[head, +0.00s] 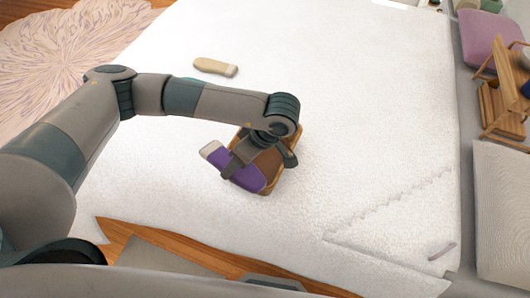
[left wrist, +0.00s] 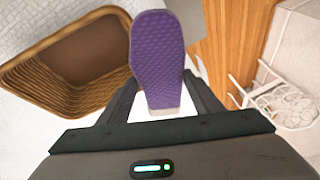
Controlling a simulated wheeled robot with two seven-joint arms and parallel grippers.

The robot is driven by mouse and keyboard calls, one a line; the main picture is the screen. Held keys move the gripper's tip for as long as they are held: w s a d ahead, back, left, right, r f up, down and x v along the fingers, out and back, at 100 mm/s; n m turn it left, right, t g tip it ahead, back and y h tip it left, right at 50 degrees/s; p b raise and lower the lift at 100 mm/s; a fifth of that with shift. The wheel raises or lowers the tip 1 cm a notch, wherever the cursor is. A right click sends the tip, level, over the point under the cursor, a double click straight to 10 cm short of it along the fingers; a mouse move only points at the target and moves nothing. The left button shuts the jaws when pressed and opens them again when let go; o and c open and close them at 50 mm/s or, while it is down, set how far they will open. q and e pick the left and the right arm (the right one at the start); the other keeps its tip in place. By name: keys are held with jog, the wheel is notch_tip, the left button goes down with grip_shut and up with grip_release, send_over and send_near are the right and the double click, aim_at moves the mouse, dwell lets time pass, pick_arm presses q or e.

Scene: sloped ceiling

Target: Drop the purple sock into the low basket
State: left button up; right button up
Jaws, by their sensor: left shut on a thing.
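The purple sock (head: 238,172) has a pale grey cuff. The low brown woven basket (head: 296,142) is partly hidden under my gripper. In the left wrist view the basket (left wrist: 45,82) is to the left, and the sock overlaps its right edge; whether they touch I cannot tell. My right gripper is not in view.
A beige sock (head: 215,67) lies farther back on the white textured surface (head: 370,110). Wooden chairs (head: 505,100) and a purple cushion (head: 488,38) are at the right. A wood floor (head: 150,244) shows at the front edge. The white surface right of the basket is mostly clear.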

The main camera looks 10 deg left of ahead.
pick_arm(q)
jog(key=w+r+m+t+h+p, duration=0.1)
jog(key=w+m+h, duration=0.4)
jog(key=m, duration=1.1)
jog(key=w+r+m+t+h+p, duration=0.1)
jog(key=w+r+m+h+p, duration=0.2)
jog(key=m, duration=1.3)
jog(key=w+h+p, duration=0.2)
jog(key=w+p, duration=0.1)
jog(key=shift+w+d+r, duration=0.15)
jog(key=shift+w+d, duration=0.1)
jog(key=shift+w, duration=0.1)
notch_tip(320, 180, down, 6)
jog(key=b, duration=0.5)
jog(key=shift+b, duration=0.3)
jog(key=o, duration=1.1)
jog(key=shift+o, duration=0.2)
